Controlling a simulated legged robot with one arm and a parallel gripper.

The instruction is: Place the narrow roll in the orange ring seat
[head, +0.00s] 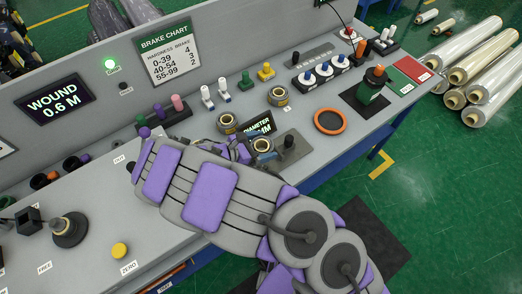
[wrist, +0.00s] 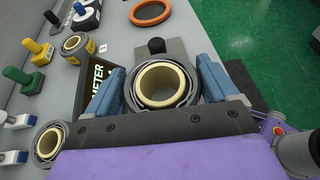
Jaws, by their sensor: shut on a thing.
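My gripper (wrist: 163,72) has its two blue fingers shut on a grey-wrapped roll with a cream core (wrist: 187,85), which sits upright between them. The same held roll (head: 263,145) shows in the head view beside the diameter display, partly behind my arm. The orange ring seat (head: 330,121) lies empty on the grey bench, to the right of the held roll; in the wrist view the ring (wrist: 135,14) is at the top, ahead of the fingers. I cannot tell whether the roll still touches the surface below it.
Two other rolls stand on the bench, one near the yellow peg (head: 277,96) and one left of the display (head: 227,123). The diameter display (wrist: 96,88) is close to the left finger. A black-knobbed lever (head: 290,143) stands between the held roll and the ring.

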